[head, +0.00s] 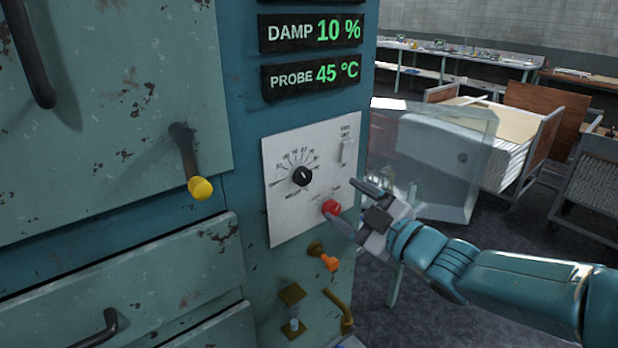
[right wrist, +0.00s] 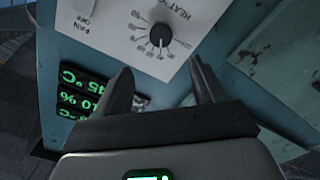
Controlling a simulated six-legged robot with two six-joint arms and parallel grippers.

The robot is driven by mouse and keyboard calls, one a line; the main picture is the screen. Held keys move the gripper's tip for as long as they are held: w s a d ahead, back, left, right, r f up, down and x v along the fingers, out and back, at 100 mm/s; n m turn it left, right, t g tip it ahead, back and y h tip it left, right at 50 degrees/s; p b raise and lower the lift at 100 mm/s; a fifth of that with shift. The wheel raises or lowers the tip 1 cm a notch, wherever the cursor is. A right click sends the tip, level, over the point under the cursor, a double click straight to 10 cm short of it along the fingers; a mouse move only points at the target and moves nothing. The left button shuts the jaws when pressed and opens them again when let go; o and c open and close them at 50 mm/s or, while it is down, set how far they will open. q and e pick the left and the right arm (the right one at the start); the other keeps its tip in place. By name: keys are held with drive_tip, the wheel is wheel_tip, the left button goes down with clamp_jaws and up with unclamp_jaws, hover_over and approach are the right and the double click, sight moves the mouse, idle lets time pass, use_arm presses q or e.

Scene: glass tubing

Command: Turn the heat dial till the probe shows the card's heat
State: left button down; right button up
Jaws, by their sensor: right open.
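The black heat dial (head: 303,176) sits on a white panel (head: 278,222) with a printed scale around it. The dial also shows in the right wrist view (right wrist: 160,34), beyond the fingertips. The probe display (head: 312,76) reads 45 °C in green. My right gripper (head: 342,198) is open in front of the panel, right of and below the dial in the head view. Its two fingers are apart in the right wrist view (right wrist: 160,66), with nothing between them, and do not touch the dial. No card with a heat value is seen. My left gripper is out of view.
A red knob (head: 331,207) is by the right fingertips; a fan switch (head: 347,151) is above. The damp display (head: 313,33) reads 10 %. An orange-tipped valve (head: 329,262) and yellow-tipped handle (head: 200,188) stick out. A clear pane (head: 445,150) stands at right.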

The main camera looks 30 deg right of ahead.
sight(305, 177)
drive_tip(key=w, duration=0.4)
drive_tip(key=w+p, duration=0.1)
drive_tip(key=w, duration=0.3)
drive_tip(key=w+a+p, duration=0.1)
drive_tip(key=w, duration=0.3)
drive_tip(key=shift+w, duration=0.1)
